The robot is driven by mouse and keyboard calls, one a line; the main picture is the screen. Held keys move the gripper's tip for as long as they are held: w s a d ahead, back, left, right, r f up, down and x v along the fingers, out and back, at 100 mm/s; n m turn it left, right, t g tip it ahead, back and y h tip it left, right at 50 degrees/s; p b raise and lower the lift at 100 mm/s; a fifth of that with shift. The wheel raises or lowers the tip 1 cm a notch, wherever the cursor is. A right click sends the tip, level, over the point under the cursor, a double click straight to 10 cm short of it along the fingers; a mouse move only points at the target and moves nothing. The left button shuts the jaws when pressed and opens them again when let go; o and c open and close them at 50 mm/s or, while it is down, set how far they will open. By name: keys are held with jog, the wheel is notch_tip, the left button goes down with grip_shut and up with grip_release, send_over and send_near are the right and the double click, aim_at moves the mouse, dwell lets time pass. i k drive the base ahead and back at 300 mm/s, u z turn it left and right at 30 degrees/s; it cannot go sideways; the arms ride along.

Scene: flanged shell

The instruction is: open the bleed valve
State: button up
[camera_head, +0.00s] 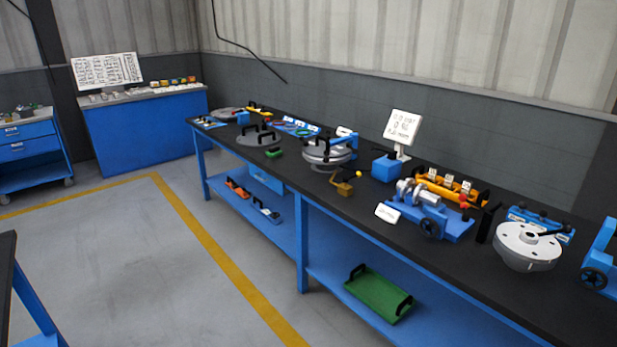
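A small brass-coloured valve-like block (343,188) with a yellow knob sits at the front edge of the long workbench; it may be the bleed valve, but I cannot tell for sure or read whether it is open. Just behind it stands a grey flanged shell (325,155) of stacked discs, with black handles on top and a blue arm at its right. Another round grey flanged part (524,247) with a black lever stands further right. My gripper is not in view.
The black-topped workbench (465,265) also holds a blue vise-like fixture (455,226), a blue box (385,168), a white sign (402,127) and a yellow rack (447,190). A green tray (379,294) lies on the lower shelf. The floor (110,260) at left is clear.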

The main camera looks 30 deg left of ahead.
aim_at(357, 175)
jog(key=u, duration=1.3)
jog(key=i, duration=1.95)
jog(key=u, duration=0.5)
jog(key=i, duration=0.85)
jog(key=u, duration=0.1)
